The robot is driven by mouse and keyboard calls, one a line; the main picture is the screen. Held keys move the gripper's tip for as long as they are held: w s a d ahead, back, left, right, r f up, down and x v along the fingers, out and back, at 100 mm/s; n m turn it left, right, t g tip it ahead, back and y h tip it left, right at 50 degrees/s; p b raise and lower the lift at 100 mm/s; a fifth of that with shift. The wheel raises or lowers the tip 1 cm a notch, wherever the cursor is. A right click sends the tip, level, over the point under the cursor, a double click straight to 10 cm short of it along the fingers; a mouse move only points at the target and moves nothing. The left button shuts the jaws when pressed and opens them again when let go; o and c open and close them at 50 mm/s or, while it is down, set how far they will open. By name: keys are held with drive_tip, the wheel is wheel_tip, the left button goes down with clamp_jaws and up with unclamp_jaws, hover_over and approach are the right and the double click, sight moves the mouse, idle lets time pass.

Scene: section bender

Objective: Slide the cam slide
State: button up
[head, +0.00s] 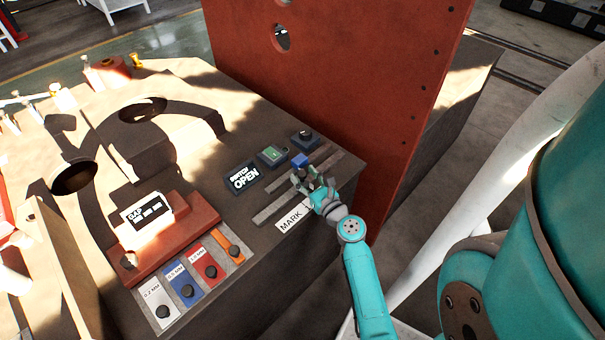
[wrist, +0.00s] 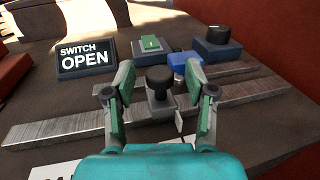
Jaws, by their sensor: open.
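What looks like the cam slide, a grey block with a round black knob (wrist: 159,79), sits at the metal rails in the wrist view. A blue block (wrist: 184,67) is just behind it to the right and also shows in the head view (head: 300,160). My gripper (wrist: 161,86) is open, with one green-padded finger on each side of the knob and a visible gap to each. In the head view my gripper (head: 307,180) is over the rails and hides most of the knob. A front rail (wrist: 60,122) and a rear rail (wrist: 238,70) run across the bench.
A "SWITCH OPEN" display (wrist: 86,57), a green switch (wrist: 151,43) and a black dial on a blue base (wrist: 222,40) stand behind the rails. A "MARK" label (head: 291,219) lies in front. A tall red plate (head: 350,90) rises close on the right.

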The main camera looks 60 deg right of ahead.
drive_tip(key=v, duration=1)
drive_tip(key=shift+s+a, duration=0.25)
